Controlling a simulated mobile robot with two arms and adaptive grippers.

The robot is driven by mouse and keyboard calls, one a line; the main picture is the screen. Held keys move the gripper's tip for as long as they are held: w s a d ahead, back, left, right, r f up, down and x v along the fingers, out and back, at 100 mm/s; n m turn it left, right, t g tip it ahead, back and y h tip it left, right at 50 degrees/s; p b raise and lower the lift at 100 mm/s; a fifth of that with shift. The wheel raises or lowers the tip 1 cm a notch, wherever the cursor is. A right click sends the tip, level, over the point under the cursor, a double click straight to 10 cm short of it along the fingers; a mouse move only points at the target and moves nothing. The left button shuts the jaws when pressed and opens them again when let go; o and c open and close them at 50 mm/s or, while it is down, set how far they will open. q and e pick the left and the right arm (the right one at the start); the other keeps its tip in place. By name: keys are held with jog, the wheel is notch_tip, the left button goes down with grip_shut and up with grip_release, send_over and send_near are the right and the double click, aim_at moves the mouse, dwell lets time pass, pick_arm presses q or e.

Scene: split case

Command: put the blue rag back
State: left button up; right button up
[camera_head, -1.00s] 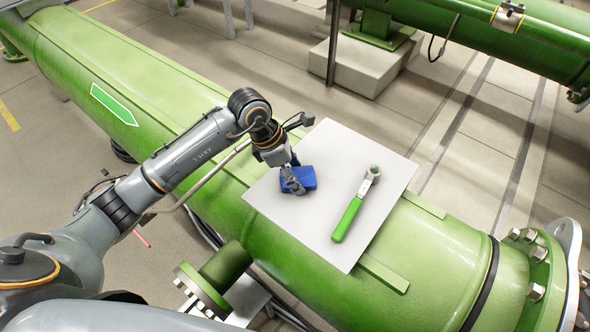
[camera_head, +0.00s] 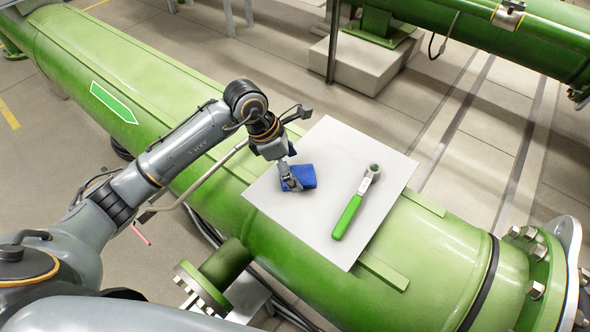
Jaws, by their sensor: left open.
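The blue rag (camera_head: 305,178) lies folded on the light grey plate (camera_head: 335,147), which rests on top of the green pipe. My left gripper (camera_head: 292,188) is at the rag's left side, pointing down, with its fingers open. The fingers cover part of the rag's left edge; I cannot tell whether they touch it. My right gripper is not in view.
A green-handled wrench (camera_head: 348,217) lies on the plate to the right of the rag. The large green pipe (camera_head: 440,262) runs diagonally under the plate and ends at a bolted flange (camera_head: 545,262). The plate's far corner is bare.

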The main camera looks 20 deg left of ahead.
pick_arm(q)
jog(key=v, duration=1)
jog(key=shift+r+b, duration=0.3)
jog(key=shift+b, duration=0.1)
